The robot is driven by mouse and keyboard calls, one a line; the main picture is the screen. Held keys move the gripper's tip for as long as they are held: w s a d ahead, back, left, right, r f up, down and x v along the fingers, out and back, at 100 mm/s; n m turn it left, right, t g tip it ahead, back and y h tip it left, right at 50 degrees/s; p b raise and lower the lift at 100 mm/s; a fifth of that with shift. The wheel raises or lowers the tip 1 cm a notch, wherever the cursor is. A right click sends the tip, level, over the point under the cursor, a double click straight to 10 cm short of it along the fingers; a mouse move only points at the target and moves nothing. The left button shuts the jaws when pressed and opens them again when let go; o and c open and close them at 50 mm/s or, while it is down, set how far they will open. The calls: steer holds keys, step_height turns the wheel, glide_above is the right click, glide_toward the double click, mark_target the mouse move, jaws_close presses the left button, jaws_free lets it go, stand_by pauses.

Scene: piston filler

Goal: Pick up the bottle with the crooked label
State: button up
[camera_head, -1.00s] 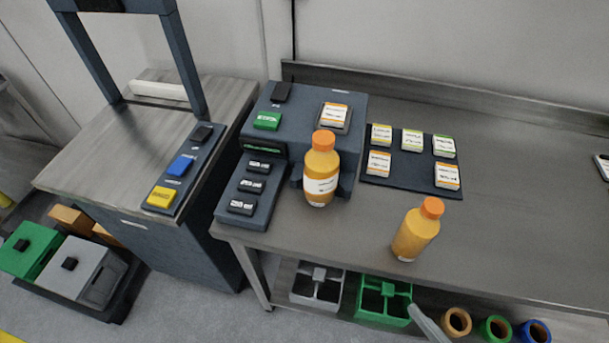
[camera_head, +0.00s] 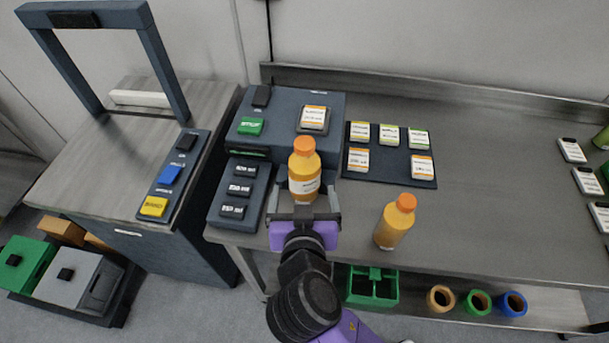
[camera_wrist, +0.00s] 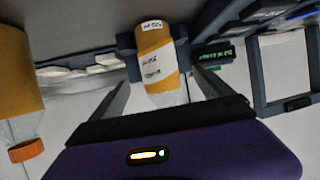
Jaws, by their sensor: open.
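An orange bottle (camera_head: 305,172) with a white label set at a slant and an orange cap stands upright by the front of the dark machine. It also shows in the wrist view (camera_wrist: 158,62), centred ahead between my fingers. My gripper (camera_head: 304,192) is open, one finger to each side of the bottle's lower part; whether they touch it I cannot tell. A second orange bottle (camera_head: 394,222) stands to the right near the bench's front edge, with no label visible; an orange bottle (camera_wrist: 18,75) also shows at the left of the wrist view.
A dark machine (camera_head: 280,103) with a green button and a label card is behind the bottle. A dark mat (camera_head: 390,171) with several label cards lies right of it. A keypad block (camera_head: 238,197) is close on the left. The bench's right side is mostly clear.

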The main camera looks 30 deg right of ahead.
steer(key=shift+w+r, duration=0.3)
steer(key=shift+w+d+h, duration=0.2)
steer(key=shift+w+h, duration=0.1)
steer(key=shift+p+x, duration=1)
steer(key=shift+x, duration=2.5)
steer(key=shift+s, duration=0.1)
jaws_close()
